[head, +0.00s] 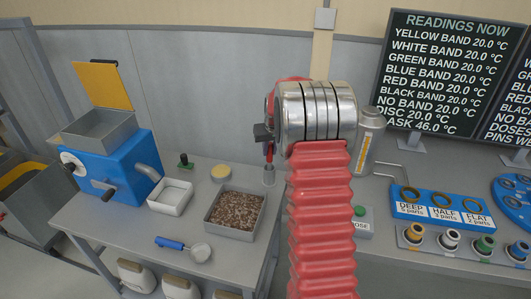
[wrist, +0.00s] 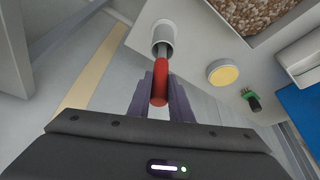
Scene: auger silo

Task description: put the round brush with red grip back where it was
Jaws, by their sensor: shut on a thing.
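My gripper (wrist: 160,82) is shut on the red grip (wrist: 160,90) of the round brush. In the wrist view the brush's grey shank (wrist: 162,56) runs from the grip to the mouth of a small light-grey cup (wrist: 164,34). The brush's far end is hidden at the cup; I cannot tell how deep it sits. In the head view my gripper (head: 265,140) is partly hidden by my arm, with the red grip (head: 269,156) below it. The brush stands roughly upright right over the cup (head: 268,176), at the bench's right edge.
A tray of brown pellets (head: 236,211) stands near the cup. A yellow-topped round tin (head: 221,173) and a green-based knob (head: 184,161) are behind it. A blue-handled scoop (head: 185,246), a white tray (head: 170,198) and a blue mill (head: 116,168) stand left. A gap separates the right bench.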

